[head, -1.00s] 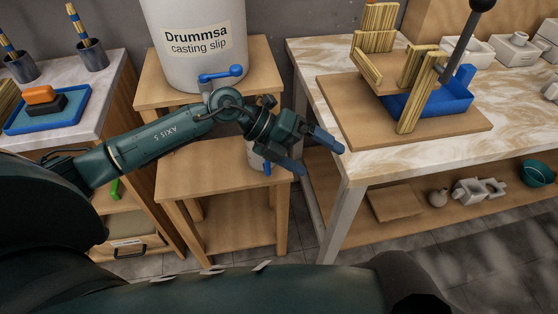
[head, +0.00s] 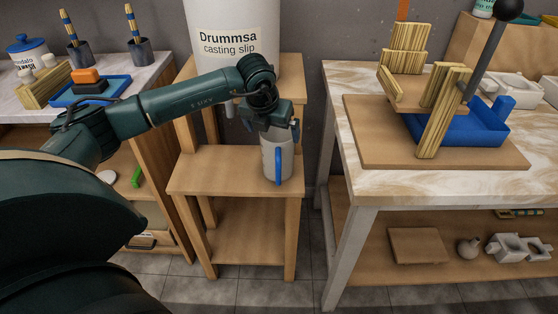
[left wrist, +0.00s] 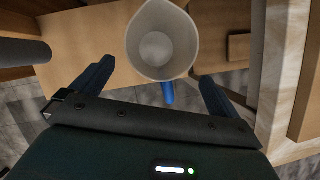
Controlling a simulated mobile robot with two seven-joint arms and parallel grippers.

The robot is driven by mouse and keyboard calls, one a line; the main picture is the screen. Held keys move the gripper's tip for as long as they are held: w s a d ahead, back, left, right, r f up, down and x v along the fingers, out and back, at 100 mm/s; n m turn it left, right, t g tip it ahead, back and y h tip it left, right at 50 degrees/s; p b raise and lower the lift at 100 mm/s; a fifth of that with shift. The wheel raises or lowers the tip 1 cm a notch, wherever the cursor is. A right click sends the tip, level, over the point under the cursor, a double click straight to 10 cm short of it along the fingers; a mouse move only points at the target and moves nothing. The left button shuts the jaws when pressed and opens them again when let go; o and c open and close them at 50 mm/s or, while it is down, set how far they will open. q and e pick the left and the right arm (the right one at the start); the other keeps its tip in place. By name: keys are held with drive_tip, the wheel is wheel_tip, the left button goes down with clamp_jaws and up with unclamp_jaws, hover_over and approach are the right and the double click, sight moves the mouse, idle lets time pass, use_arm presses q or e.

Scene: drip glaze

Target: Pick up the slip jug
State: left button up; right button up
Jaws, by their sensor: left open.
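The slip jug (head: 270,162) is a pale cylinder with a blue handle (head: 278,168), standing upright on the low wooden stand below the casting slip bucket. In the left wrist view the jug (left wrist: 150,65) is seen from above, its inside looking pale and empty. My left gripper (head: 272,120) is at the jug's top, with its wrist covering part of the rim in the head view. In the left wrist view the open left gripper (left wrist: 157,75) has one finger on each side of the jug's near wall and handle, apart from both. My right gripper is not in view.
The casting slip bucket (head: 235,40) stands on a higher shelf behind the jug. At the right is a marbled worktable (head: 350,185) with a wooden board and blue tray (head: 470,125). A left bench (head: 20,105) holds brush pots. The stand's front left is clear.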

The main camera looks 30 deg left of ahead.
use_arm(q)
drive_tip(key=x, duration=0.8)
drive_tip(key=shift+w+a+b, duration=0.2)
drive_tip(key=shift+w+b, duration=0.05)
drive_tip(key=shift+b, duration=0.1)
drive_tip(key=shift+c, duration=0.6)
drive_tip(key=c, duration=0.8)
drive_tip(key=shift+r, duration=0.15)
